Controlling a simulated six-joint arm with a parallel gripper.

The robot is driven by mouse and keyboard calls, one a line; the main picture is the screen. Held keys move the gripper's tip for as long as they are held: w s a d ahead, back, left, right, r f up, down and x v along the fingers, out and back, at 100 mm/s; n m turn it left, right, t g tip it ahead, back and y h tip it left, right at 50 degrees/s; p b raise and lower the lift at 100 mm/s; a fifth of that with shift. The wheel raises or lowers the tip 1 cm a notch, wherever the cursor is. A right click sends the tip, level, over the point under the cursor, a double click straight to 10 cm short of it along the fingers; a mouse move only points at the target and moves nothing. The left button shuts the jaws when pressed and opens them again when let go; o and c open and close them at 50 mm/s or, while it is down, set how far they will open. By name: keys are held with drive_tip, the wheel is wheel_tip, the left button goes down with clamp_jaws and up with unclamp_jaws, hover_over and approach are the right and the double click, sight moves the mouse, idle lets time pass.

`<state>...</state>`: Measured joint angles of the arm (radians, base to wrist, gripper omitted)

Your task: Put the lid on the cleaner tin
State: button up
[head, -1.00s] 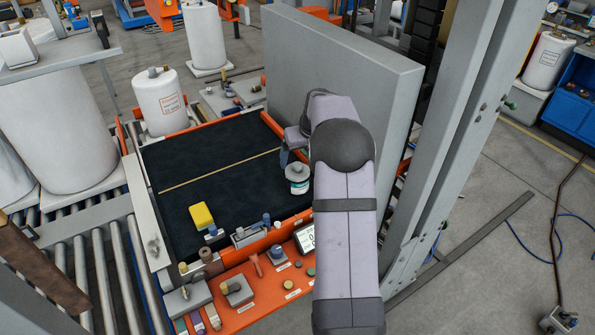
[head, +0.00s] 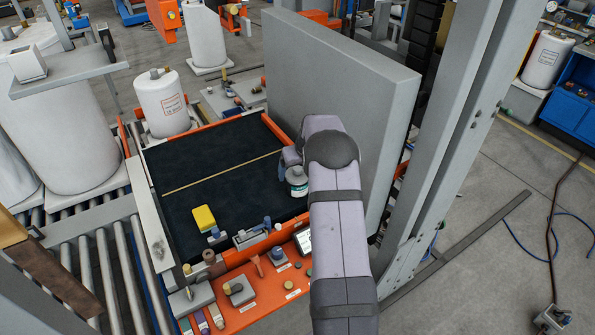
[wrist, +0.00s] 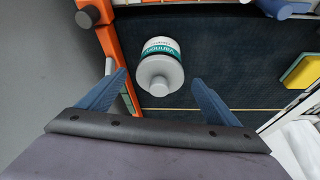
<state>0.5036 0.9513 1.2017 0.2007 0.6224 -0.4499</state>
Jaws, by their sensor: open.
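The cleaner tin (head: 297,187) is a small white tin with a teal-and-white label, on the right part of the dark mat. In the wrist view the tin (wrist: 160,48) shows a pale grey sloping top with a small round knob or neck. I cannot tell whether that top is a separate lid, and I see no other lid. My gripper (wrist: 160,77) is open, its blue fingers on either side of the tin's top in the picture, with gaps and nothing held. In the head view my gripper (head: 287,165) is beside the tin and partly hides its top.
The dark mat (head: 215,170) has an orange rim and a thin tan line. A yellow block (head: 203,218) lies at its front left. An orange tool shelf (head: 245,310) runs along the front.

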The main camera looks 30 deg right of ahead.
sight(299, 171)
drive_tip(key=shift+w+f, duration=0.15)
drive_tip(key=shift+f, duration=0.15)
drive_tip(key=c, duration=1.2)
drive_tip(key=shift+c, duration=0.2)
drive_tip(key=shift+r, duration=0.1)
wheel_tip(299, 171, up, 8)
drive_tip(key=b, duration=0.3)
drive_tip(key=shift+r, duration=1)
drive_tip(key=shift+p, duration=0.3)
